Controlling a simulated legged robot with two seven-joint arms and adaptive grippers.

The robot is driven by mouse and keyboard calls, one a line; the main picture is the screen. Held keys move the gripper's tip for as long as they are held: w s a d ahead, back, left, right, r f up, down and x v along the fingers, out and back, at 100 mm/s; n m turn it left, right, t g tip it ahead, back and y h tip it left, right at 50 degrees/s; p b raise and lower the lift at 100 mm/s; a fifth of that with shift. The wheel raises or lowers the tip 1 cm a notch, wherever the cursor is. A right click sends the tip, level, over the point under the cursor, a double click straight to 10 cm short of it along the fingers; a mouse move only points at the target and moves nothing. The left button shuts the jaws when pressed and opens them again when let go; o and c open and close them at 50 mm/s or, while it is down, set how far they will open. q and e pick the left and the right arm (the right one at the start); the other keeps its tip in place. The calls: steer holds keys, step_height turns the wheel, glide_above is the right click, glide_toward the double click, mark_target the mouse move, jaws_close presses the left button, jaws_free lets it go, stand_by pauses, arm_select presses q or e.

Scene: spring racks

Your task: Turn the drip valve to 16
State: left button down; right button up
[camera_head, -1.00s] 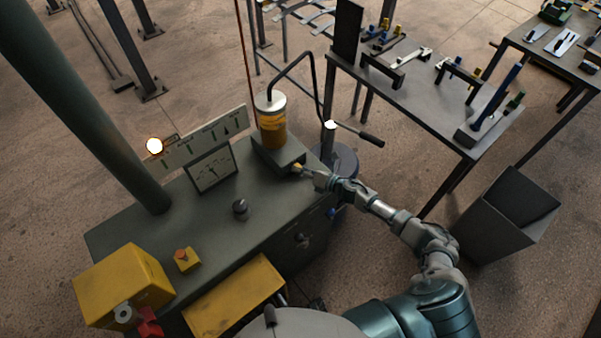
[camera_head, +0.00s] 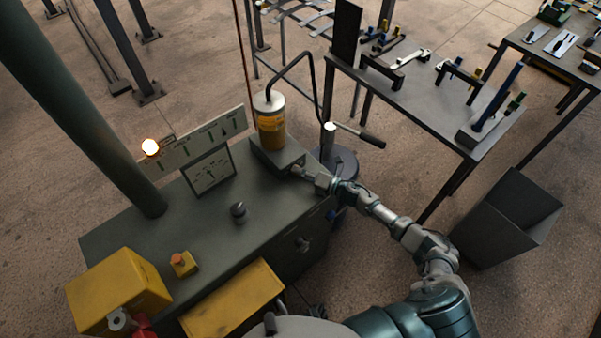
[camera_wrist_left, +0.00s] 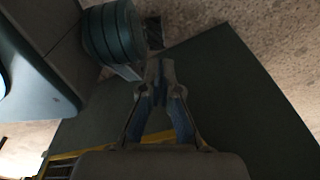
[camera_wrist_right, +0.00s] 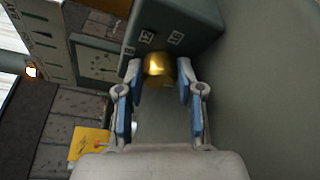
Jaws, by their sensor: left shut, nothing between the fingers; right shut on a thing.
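The drip valve is a brass knob (camera_wrist_right: 159,68) on the face of a dark block (camera_wrist_right: 185,18) in the right wrist view. My right gripper (camera_wrist_right: 160,72) is shut on the knob, one finger on each side. My left gripper (camera_wrist_left: 158,85) shows only in the left wrist view, shut and empty.
The grey bench (camera_head: 215,235) carries a gauge panel (camera_head: 210,170), a black knob (camera_head: 239,210), an orange-topped yellow button box (camera_head: 183,263) and a larger yellow box (camera_head: 118,292). A lamp (camera_head: 150,147) glows behind. A tool table (camera_head: 425,105) and a bin (camera_head: 508,220) stand right.

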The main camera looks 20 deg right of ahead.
steer(key=o, duration=0.9)
steer(key=shift+d+f, duration=0.1)
steer(key=shift+d, duration=0.15)
steer(key=shift+c, duration=0.2)
steer(key=shift+s+d, duration=0.25)
steer(key=v, duration=1.1)
steer(key=shift+d, duration=0.15)
